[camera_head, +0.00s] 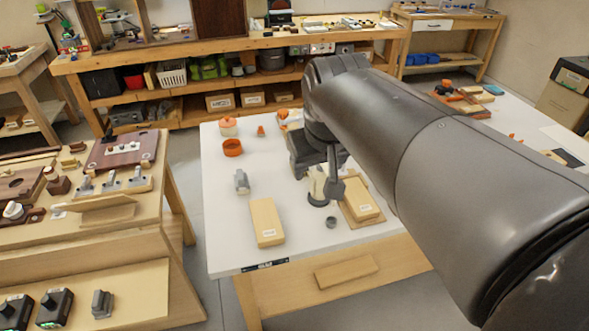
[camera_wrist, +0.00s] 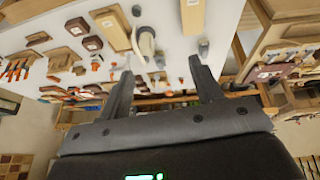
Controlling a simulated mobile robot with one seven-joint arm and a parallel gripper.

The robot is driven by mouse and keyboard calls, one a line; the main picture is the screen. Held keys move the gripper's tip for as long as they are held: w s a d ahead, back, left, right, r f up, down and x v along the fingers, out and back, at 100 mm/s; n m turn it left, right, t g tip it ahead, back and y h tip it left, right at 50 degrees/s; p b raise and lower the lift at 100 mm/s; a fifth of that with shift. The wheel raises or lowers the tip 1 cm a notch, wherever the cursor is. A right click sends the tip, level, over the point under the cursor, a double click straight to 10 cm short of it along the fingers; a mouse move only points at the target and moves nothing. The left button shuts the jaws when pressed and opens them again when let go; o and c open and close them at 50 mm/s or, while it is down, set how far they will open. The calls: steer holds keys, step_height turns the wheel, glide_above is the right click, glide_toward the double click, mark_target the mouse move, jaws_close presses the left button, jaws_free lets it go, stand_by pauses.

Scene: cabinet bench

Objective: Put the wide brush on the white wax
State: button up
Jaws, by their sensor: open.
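My gripper (camera_head: 334,178) is open over the white table, pointing down; its two fingers show apart in the wrist view (camera_wrist: 161,68), with nothing between them. A cream, upright piece with a dark round base (camera_head: 316,187) stands just beside the fingers and is partly hidden by them. It also shows in the wrist view (camera_wrist: 147,42), beyond the fingertips. I cannot tell surely whether it is the wide brush or the white wax. A small grey piece (camera_head: 241,181) stands apart to the left. No other piece can be clearly named as brush or wax.
A labelled pale wooden block (camera_head: 267,222) lies at the table's front left. Another block (camera_head: 362,198) lies on a board right of the gripper. A small dark round piece (camera_head: 331,222) is between them. An orange ring (camera_head: 232,147) and orange-topped jar (camera_head: 228,125) stand farther back.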

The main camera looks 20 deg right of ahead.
steer(key=s+a+f+y, duration=0.1)
steer(key=s+a+f, duration=0.1)
steer(key=s+f, duration=0.3)
steer(key=s, duration=0.3)
steer(key=shift+s+f+t, duration=0.15)
steer(key=shift+f+t, duration=0.15)
steer(key=shift+t, duration=0.1)
stand_by(0.6)
